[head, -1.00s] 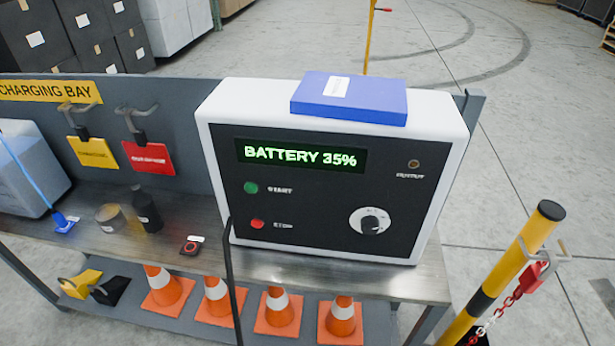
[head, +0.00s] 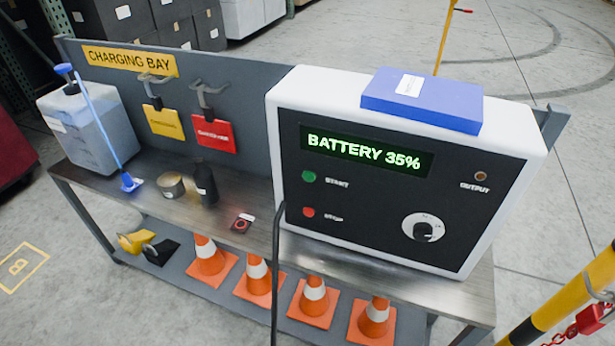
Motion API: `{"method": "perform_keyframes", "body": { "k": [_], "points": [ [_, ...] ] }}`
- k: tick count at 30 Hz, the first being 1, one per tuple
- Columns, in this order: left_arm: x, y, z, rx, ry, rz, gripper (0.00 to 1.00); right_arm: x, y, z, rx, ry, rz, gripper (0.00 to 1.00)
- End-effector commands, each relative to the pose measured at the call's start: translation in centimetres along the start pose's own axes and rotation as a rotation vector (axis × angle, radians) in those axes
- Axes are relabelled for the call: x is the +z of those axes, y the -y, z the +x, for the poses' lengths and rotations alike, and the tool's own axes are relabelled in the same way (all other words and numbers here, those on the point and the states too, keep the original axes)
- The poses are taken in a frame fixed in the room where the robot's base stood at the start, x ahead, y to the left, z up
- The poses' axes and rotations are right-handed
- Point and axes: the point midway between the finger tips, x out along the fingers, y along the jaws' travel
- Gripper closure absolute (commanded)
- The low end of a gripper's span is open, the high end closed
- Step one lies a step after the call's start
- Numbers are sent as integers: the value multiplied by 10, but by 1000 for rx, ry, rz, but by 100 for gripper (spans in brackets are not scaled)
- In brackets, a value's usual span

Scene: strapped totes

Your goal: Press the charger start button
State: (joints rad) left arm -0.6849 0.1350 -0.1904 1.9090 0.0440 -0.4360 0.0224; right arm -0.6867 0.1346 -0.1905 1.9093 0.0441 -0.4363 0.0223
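The charger (head: 455,208) is a white box with a black front panel, standing on the right part of a metal bench. Its green start button (head: 309,176) is on the left of the panel, beside the word START. The red stop button (head: 308,211) is below it. The display (head: 366,154) reads BATTERY 35% in green. A round dial (head: 423,228) and a small output socket (head: 481,176) are on the right of the panel. Neither of my grippers is in view.
A blue box (head: 420,97) lies on the charger. A black cable (head: 277,270) hangs in front of the bench (head: 340,262). A translucent jug (head: 85,130), a tin (head: 171,186) and a dark bottle (head: 205,185) stand left. A yellow-black post (head: 570,295) stands right.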

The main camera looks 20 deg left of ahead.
Motion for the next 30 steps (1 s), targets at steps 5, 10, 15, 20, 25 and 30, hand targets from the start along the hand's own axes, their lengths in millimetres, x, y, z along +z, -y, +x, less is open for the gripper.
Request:
{"method": "perform_keyframes", "body": {
  "k": [5,10,15,20,25,30],
  "points": [
    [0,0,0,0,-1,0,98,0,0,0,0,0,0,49],
    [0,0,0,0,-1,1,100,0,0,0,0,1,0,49],
    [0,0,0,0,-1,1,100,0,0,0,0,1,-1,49],
    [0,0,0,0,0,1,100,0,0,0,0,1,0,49],
    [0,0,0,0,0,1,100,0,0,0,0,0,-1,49],
    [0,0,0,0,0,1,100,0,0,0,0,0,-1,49]
  ]
}}
